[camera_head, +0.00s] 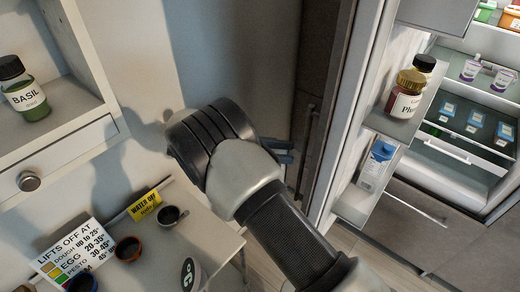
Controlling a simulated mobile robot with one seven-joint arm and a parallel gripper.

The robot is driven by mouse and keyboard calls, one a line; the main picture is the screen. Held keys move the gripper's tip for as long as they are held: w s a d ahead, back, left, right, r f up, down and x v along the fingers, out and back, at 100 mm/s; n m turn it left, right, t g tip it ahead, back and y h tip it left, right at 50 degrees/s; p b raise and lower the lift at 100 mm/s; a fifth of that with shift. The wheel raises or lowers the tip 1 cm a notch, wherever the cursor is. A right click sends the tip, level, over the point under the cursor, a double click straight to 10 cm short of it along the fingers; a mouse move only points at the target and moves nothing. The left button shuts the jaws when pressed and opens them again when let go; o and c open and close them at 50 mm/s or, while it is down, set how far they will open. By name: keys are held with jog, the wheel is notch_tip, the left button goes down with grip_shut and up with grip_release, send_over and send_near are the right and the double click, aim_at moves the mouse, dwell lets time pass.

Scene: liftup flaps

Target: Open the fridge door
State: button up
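The fridge door (345,100) stands open, seen nearly edge-on, with its pale inner side and shelves facing right. Its outer side looks dark and wood-like, with a dark upright handle (303,150) along it. The lit fridge interior (460,130) shows at the right, with shelves of small tubs and cartons. My gripper (281,151) is to the left of the door, close to the handle in the picture. Only blue-grey finger parts show past my wrist. Whether they touch the handle, and how far apart they are, I cannot tell.
Door shelves hold a labelled jar (405,95) and a blue-white carton (377,165). At left are a cabinet with a basil jar (27,95), and a pale table (150,240) with signs and small cups. Floor (345,240) shows below the door.

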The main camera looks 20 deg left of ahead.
jog(key=v, duration=0.7)
dwell(0.5)
jog(key=shift+s, duration=0.1)
